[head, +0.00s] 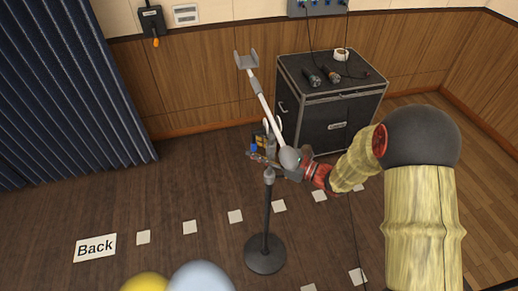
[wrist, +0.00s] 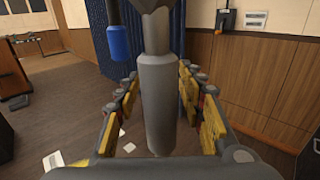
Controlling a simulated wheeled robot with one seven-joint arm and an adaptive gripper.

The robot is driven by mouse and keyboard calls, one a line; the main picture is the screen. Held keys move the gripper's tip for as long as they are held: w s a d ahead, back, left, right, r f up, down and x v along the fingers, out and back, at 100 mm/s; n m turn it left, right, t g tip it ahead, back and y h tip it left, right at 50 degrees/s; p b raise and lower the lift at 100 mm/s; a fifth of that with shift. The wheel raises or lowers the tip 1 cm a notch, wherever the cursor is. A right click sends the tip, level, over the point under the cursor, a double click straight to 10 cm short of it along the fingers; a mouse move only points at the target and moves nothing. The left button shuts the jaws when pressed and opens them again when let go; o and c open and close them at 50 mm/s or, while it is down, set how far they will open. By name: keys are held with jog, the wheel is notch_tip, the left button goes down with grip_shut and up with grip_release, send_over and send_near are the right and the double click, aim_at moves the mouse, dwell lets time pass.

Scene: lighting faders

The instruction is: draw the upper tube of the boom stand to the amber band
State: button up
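The boom stand has a round dark base (head: 265,256) and an upright dark lower tube (head: 266,215). A pale upper tube (head: 259,97) slants up and left to a grey forked cradle (head: 246,60). Gaps show between the pads and the sleeve. A blue-ended part (wrist: 118,42) hangs left of the sleeve. I cannot make out an amber band.
A black case (head: 332,105) with microphones and a tape roll on top stands behind the stand. A dark blue curtain (head: 70,90) hangs at left. White floor markers, including a "Back" card (head: 95,248), lie around the base. Floor to the left is open.

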grip_shut()
dwell(0.5)
dwell(0.5)
